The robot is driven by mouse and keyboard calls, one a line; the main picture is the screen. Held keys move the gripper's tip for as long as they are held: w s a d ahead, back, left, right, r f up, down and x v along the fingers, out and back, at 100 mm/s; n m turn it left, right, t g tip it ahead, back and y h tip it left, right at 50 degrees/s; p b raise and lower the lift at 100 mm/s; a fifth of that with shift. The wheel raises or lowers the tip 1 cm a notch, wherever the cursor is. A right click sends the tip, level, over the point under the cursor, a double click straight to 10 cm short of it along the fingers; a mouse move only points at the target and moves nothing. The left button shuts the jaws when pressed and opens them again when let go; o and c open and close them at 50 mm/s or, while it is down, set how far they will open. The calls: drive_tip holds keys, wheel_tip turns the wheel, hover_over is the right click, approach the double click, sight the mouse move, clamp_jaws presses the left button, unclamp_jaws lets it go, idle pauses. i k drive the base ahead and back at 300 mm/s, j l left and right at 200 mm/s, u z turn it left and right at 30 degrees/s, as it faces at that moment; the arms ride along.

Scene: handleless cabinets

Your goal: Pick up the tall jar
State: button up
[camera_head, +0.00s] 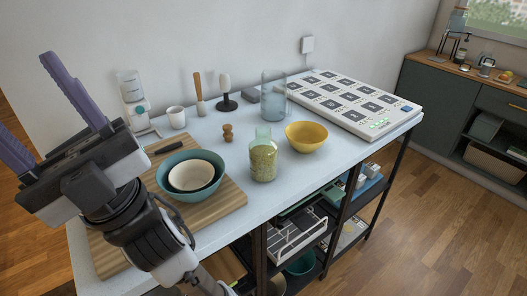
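A greenish glass jar (263,160) with a narrower neck and a grainy yellow-green filling stands upright near the front edge of the white table (238,212). A wider, clear blue-grey glass jar (273,96) stands upright farther back. I cannot tell for certain which one is the tall jar. My gripper (24,98) is at the far left, raised, with its two purple fingers spread wide apart and nothing seen between them. It is well away from both jars. The tip of the left finger is cut off by the picture edge.
A yellow bowl (307,137) stands right of the green jar. A teal bowl holding a cream bowl (192,176) sits on a wooden board (228,198) to its left.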

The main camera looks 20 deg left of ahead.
sight(262, 150)
drive_tip(key=j+z, duration=0.4)
drive_tip(key=k+j+z, duration=0.15)
drive_tip(key=j+z, duration=0.2)
drive_tip(key=j, duration=0.2)
